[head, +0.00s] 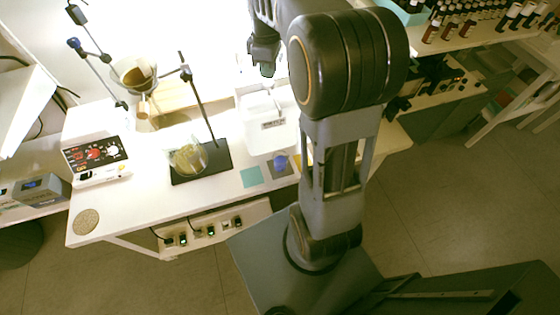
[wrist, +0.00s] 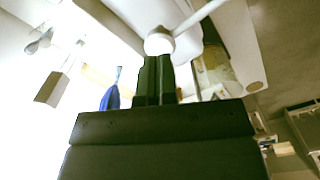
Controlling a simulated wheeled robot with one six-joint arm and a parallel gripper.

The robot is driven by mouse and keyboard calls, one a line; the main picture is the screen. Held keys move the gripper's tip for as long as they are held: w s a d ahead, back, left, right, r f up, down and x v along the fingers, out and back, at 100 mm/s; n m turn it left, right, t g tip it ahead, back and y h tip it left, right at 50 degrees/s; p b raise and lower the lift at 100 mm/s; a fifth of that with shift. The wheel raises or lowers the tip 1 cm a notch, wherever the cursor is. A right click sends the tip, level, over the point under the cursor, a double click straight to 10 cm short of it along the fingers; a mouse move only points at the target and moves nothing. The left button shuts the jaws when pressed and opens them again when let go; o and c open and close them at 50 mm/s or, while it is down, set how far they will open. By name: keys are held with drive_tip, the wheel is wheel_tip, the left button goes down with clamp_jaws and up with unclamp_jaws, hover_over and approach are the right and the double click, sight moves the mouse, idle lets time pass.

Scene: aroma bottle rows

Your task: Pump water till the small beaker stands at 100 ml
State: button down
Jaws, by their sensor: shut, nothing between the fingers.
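My gripper (wrist: 155,62) is shut and empty, its dark fingertips together at a white round knob (wrist: 159,41) with a white spout-like rod; whether they touch it I cannot tell. In the head view my gripper (head: 266,68) hangs above a white translucent container (head: 268,132) with a label, which looks like the water holder. A small vessel with blue in it (head: 280,162) stands in front of the container on a dark patch; I take it for the small beaker. Blue also shows left of the fingers in the wrist view (wrist: 111,96). No scale or level is readable.
A stand on a black base (head: 203,163) holds a glass vessel with yellowish liquid (head: 188,157) at its foot. A teal mat (head: 251,177) lies near the front. Bottles (head: 450,28) stand at the upper right.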

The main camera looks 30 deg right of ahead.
sight(269, 82)
drive_tip(key=shift+f+b, duration=1.25)
drive_tip(key=shift+f, duration=0.7)
drive_tip(key=shift+r, duration=0.2)
drive_tip(key=shift+r+p, duration=1.75)
drive_tip(key=shift+f+b, duration=1.2)
drive_tip(key=shift+f, duration=0.55)
drive_tip(key=shift+r, duration=0.1)
drive_tip(key=shift+r+p, duration=0.2)
drive_tip(key=shift+p, duration=0.1)
drive_tip(key=shift+r+p, duration=1.25)
drive_tip(key=shift+r, duration=0.2)
drive_tip(key=shift+r, duration=0.15)
